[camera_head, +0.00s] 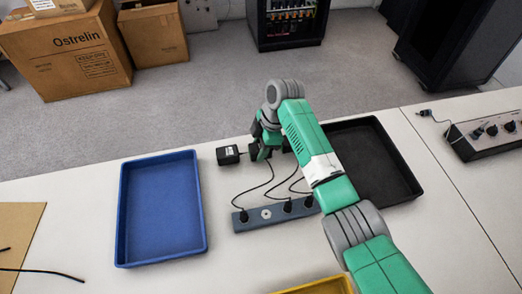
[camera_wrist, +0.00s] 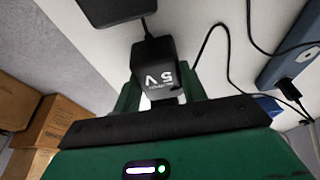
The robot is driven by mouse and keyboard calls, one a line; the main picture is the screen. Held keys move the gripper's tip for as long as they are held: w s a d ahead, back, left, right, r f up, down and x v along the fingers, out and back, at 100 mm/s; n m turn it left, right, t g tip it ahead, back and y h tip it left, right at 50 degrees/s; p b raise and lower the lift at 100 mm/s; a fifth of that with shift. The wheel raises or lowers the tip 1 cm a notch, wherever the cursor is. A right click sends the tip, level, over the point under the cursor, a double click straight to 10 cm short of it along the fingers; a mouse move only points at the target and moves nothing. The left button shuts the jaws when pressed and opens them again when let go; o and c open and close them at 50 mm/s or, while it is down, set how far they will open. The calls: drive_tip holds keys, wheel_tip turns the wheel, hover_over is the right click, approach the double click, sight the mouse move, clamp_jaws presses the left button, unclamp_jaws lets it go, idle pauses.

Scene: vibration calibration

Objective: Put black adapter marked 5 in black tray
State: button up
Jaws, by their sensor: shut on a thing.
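A black adapter (camera_wrist: 155,66) with white "5 V" lettering sits between the green fingers of my gripper (camera_wrist: 160,88) in the wrist view. My gripper is shut on it. In the head view my gripper (camera_head: 262,151) is low over the white table, behind the power strip, and mostly hides the held adapter. The black tray (camera_head: 392,170) lies to the right of my gripper, partly hidden behind my arm. Its visible floor looks empty.
Another black adapter (camera_head: 228,154) is just left of my gripper. A grey-blue power strip (camera_head: 250,219) with plugs and black cords lies in front. An empty blue tray (camera_head: 160,212) is at left, a yellow tray (camera_head: 318,288) at the front edge. A control box (camera_head: 490,134) is far right.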

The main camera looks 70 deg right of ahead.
sight(255, 148)
wheel_tip(255, 148, up, 5)
drive_tip(key=p, duration=0.4)
drive_tip(key=shift+f, duration=0.1)
drive_tip(key=s+d+f+b, duration=0.1)
drive_tip(key=s+d+b, duration=0.1)
drive_tip(key=s+d, duration=0.3)
drive_tip(key=s+d+b, duration=0.2)
drive_tip(key=s+d, duration=0.3)
drive_tip(key=s, duration=0.7)
drive_tip(key=s+d+f+b, duration=0.1)
drive_tip(key=s+d+b, duration=0.2)
drive_tip(key=s, duration=0.6)
drive_tip(key=shift+s+d+f, duration=0.15)
drive_tip(key=shift+d+f, duration=0.05)
drive_tip(key=shift+d, duration=0.4)
drive_tip(key=shift+s+d+f, duration=0.15)
drive_tip(key=shift+d, duration=0.45)
drive_tip(key=shift+f, duration=0.5)
drive_tip(key=shift+d+f+b, duration=0.1)
drive_tip(key=shift+f+b, duration=0.3)
drive_tip(key=shift+b, duration=0.1)
